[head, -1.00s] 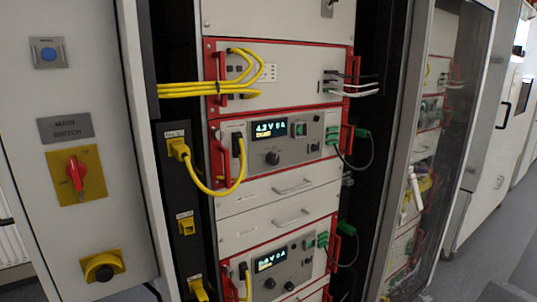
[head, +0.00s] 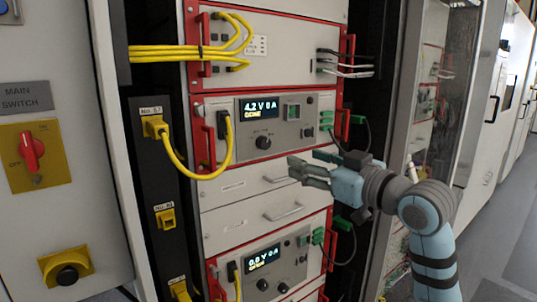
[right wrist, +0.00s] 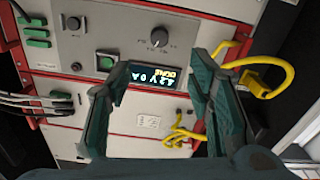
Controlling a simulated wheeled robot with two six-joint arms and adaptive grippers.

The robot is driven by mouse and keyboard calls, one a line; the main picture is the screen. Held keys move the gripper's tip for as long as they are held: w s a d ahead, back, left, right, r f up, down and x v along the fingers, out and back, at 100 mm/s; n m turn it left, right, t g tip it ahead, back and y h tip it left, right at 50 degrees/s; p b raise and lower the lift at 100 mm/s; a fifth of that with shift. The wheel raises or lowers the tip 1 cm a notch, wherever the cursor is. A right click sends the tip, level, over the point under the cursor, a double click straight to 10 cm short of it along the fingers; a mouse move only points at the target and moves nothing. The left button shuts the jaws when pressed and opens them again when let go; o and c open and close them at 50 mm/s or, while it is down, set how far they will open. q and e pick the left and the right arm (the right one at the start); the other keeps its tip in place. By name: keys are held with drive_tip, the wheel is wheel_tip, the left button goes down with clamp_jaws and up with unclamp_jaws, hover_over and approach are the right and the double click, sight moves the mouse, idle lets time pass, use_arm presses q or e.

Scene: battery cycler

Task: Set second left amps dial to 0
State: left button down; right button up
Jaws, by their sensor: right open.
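The upper cycler unit (head: 220,104) has a lit display (head: 258,107) reading about 4.2 V 0 A. Below the display is a large black dial (head: 263,142), with a smaller knob (head: 307,132) to its right. A lower unit (head: 226,262) has a display (head: 263,257) reading 0.0 V 0 A and several dials, one at its lower left (head: 262,285). My right gripper (head: 299,170) is open and empty, below and right of the upper large dial, apart from it. The right wrist view shows the upper unit turned over, with the large dial (right wrist: 159,37) beyond the fingers. Dial markings are too small to read.
A yellow cable (head: 188,172) loops left of the upper dial. Green plugs (head: 326,120) sit at the unit's right, beside a red handle (head: 343,124). Drawers with handles (head: 283,212) lie between the units. An open glass door (head: 428,90) stands at right.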

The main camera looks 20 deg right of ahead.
sight(267, 145)
drive_tip(key=p+x, duration=0.2)
drive_tip(key=x, duration=1.2)
drive_tip(key=shift+d+r, duration=0.1)
drive_tip(key=shift+r, duration=0.05)
use_arm(q)
drive_tip(key=shift+s+r, duration=0.3)
drive_tip(key=shift+r, duration=0.3)
drive_tip(key=shift+s+r, duration=0.3)
drive_tip(key=shift+r, duration=0.25)
use_arm(e)
clamp_jaws()
